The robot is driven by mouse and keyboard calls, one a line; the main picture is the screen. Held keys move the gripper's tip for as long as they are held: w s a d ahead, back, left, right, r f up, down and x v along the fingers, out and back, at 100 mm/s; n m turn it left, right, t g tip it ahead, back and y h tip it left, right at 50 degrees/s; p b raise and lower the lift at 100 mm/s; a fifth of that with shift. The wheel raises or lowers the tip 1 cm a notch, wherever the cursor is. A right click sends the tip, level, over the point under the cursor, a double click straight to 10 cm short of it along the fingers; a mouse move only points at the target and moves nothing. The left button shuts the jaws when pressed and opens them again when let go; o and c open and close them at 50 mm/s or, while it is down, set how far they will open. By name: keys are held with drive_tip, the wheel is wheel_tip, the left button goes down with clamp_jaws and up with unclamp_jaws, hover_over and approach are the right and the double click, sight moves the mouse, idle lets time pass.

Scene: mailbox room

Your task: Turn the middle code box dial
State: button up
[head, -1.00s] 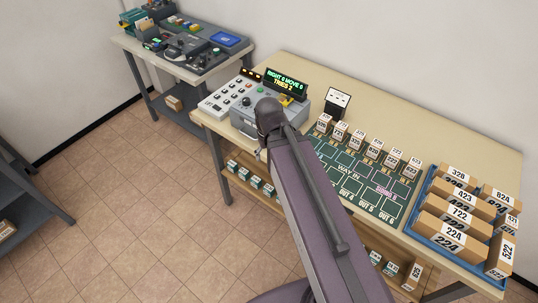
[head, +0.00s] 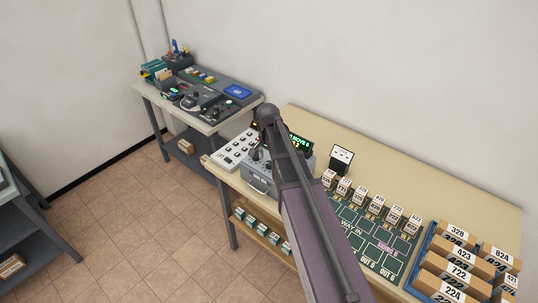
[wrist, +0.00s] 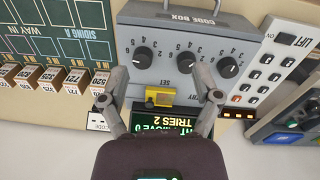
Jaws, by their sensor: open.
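The grey code box (wrist: 200,30) stands on the table. It also shows in the head view (head: 262,184), partly behind my arm. In the wrist view, which sees it upside down, three black dials sit in a row: the middle dial (wrist: 185,62), one to its left (wrist: 143,57) and one to its right (wrist: 227,67). A yellow SET part (wrist: 160,97) lies beyond them, beside the lit display (wrist: 140,126) reading TRIES 2. My gripper (wrist: 161,74) is open and empty, its fingers spread over the box with the middle dial between their lines. Contact cannot be told.
A keypad panel labelled LIFT (wrist: 270,70) stands beside the box. On the other side are a green track board (wrist: 60,35) and small numbered boxes (wrist: 50,80). A blue tray (head: 425,262) of cartons is at the right. A second table (head: 205,122) stands behind left.

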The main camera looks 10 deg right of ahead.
sight(270, 162)
drive_tip(key=w+d+r+m+p, duration=0.1)
drive_tip(key=w+r+m+p, duration=0.2)
drive_tip(key=w, duration=0.5)
drive_tip(key=shift+d+r+m, duration=0.25)
drive_tip(key=shift+r+m, duration=0.3)
drive_tip(key=shift+m, duration=0.15)
drive_tip(key=shift+f, duration=0.1)
drive_tip(key=f+b, duration=1.3)
drive_tip(key=b, duration=0.1)
drive_tip(key=shift+s+d+f, duration=0.15)
drive_tip(key=shift+s+f, duration=0.1)
drive_tip(key=shift+s, duration=0.1)
clamp_jaws()
